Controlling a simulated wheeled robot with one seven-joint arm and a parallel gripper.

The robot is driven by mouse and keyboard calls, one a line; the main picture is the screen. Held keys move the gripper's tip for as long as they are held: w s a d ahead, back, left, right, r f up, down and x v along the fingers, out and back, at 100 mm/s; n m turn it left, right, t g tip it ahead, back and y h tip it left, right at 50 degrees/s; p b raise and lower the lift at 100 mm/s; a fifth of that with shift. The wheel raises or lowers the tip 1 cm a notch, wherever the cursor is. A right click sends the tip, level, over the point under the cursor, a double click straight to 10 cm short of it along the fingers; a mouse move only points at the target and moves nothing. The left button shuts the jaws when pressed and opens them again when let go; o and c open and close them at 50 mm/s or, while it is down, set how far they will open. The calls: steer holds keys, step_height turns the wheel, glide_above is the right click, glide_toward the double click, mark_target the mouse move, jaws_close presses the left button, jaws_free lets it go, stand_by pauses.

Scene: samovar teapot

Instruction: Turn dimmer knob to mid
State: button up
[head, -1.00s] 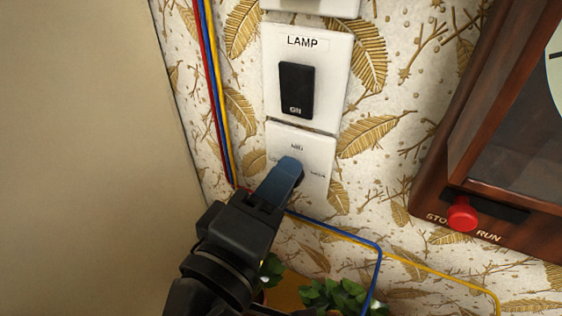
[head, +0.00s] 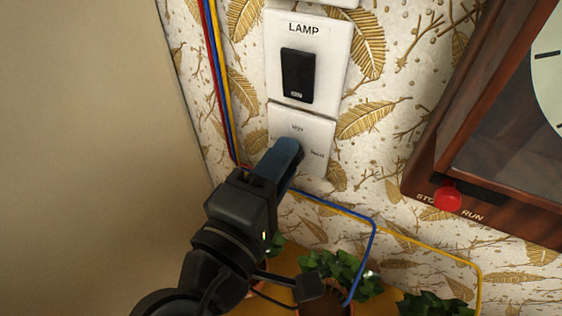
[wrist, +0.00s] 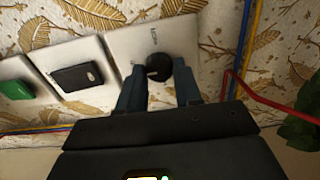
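The black round dimmer knob (wrist: 158,68) sits on a white wall plate (wrist: 180,38) in the wrist view. A pale mark shows on its face, but I cannot read its setting for certain. My gripper (wrist: 160,88) has its blue fingers on either side of the knob, with little or no gap; I cannot tell if they press on it. In the head view my gripper (head: 287,150) reaches the lower part of the dimmer plate (head: 315,125) and hides the knob. Small label text shows on the plate's top and right, too small to read surely.
A LAMP switch (head: 297,75) is directly above the dimmer. Coloured cables (head: 222,95) run down its left and below it. A wooden clock case (head: 480,140) with a red knob (head: 447,199) is to the right. Potted plants (head: 345,270) stand below. A beige surface fills the left.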

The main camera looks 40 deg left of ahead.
steer(key=o, duration=0.4)
steer(key=shift+s, duration=0.1)
steer(key=b+v, duration=0.2)
steer(key=v, duration=0.5)
steer(key=shift+s, duration=0.3)
steer(key=shift+d+f, duration=0.1)
